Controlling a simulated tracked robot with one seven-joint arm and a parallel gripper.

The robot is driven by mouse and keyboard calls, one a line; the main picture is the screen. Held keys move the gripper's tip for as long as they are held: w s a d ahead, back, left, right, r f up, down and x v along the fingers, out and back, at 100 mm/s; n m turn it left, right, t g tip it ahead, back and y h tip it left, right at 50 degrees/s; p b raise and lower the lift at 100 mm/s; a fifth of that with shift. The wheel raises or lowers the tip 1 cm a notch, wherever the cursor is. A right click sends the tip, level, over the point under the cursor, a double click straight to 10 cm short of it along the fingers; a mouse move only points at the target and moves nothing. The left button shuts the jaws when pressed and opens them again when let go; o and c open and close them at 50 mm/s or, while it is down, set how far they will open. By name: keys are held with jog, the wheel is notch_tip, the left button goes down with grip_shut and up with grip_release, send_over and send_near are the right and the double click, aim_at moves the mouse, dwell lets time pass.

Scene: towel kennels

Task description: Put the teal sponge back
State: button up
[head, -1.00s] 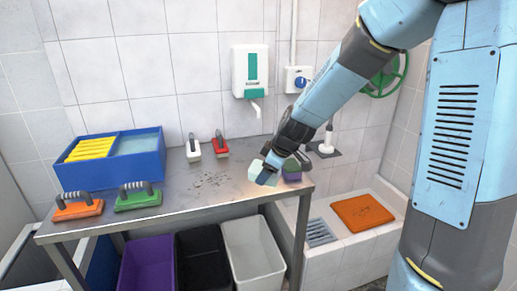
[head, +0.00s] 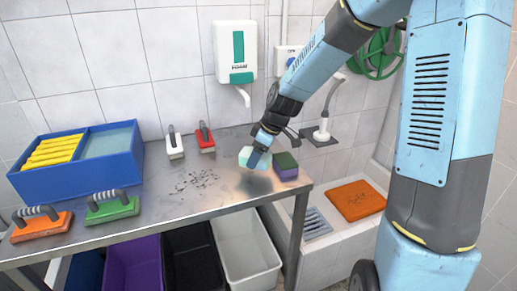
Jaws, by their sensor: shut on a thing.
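My gripper (head: 262,151) is shut on a pale teal block, the teal sponge (head: 250,160). It holds the sponge over the right part of the metal table (head: 215,207). A dark patch, perhaps a shadow, shows on the tabletop below it. The fingers hide part of the sponge. A blue two-part tray (head: 92,173) stands at the table's left; its left part holds several yellow pieces (head: 52,150) and its right part has a pale blue surface (head: 110,138).
Orange (head: 40,228), green (head: 112,209), white (head: 174,148) and red (head: 205,142) handled brushes stand on the table. Dark specks lie mid-table. Bins (head: 243,250) are below.

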aim_at(257, 176)
jog(key=shift+s+a+f, duration=0.1)
jog(key=shift+f, duration=2.1)
jog(key=shift+f, duration=0.45)
jog(key=o, duration=1)
jog(key=shift+r, duration=0.1)
jog(key=v, duration=1.3)
jog(key=s+d+r+m+t+h, duration=0.1)
jog(key=s+d+r+m, duration=0.3)
jog(key=s, duration=0.4)
jog(key=s+d+r+m+t+h, duration=0.1)
jog(key=s+d+r+m, duration=0.4)
jog(key=s, duration=0.2)
jog(key=s+d+r+m+t+h, duration=0.2)
jog(key=s+d+r+m, duration=0.2)
jog(key=s, duration=0.4)
jog(key=shift+s+d+r+m, duration=0.3)
jog(key=shift+d, duration=0.05)
